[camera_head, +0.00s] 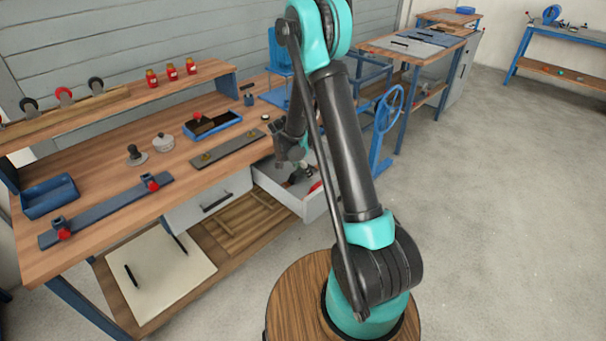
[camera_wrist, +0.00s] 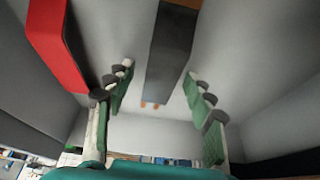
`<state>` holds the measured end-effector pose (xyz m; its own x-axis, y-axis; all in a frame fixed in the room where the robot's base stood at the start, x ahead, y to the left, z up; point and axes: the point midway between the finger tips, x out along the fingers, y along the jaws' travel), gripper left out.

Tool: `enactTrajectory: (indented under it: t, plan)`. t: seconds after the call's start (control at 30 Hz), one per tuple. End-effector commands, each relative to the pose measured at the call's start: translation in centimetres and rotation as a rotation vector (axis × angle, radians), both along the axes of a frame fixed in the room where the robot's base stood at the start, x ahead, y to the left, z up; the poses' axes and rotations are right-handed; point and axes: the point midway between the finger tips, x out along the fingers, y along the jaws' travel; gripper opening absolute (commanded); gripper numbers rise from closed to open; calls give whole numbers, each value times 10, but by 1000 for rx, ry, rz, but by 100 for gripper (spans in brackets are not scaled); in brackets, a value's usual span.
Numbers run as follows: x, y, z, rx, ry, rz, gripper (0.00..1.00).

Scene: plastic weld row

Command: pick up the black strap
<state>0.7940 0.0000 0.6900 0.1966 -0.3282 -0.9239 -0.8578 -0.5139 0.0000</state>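The black strap (camera_wrist: 172,50) shows in the wrist view as a dark, flat, straight piece on the pale drawer floor, running from the top edge toward the middle. My gripper (camera_wrist: 160,72) is open, its green-padded fingers spread on either side of the strap's near end, with nothing held. Whether the fingertips are level with the strap I cannot tell. In the head view my gripper (camera_head: 296,166) is down at the open drawer (camera_head: 311,207) under the bench. There the strap cannot be made out clearly behind my arm.
A red object (camera_wrist: 57,45) lies left of the strap in the drawer, near the left finger. Drawer walls stand close around my gripper. The wooden bench (camera_head: 95,203) above holds a blue tray (camera_head: 50,196), a long dark bar (camera_head: 105,210) and a grey plate (camera_head: 228,149).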

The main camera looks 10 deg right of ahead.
Motion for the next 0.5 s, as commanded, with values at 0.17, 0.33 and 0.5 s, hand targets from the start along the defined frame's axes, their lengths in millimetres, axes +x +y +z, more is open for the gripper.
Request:
enactTrajectory:
  t: [0.17,0.33,0.5]
  plan:
    - [0,0,0,0,0,0,32]
    - [0,0,0,0,0,0,11]
    - [0,0,0,0,0,0,0]
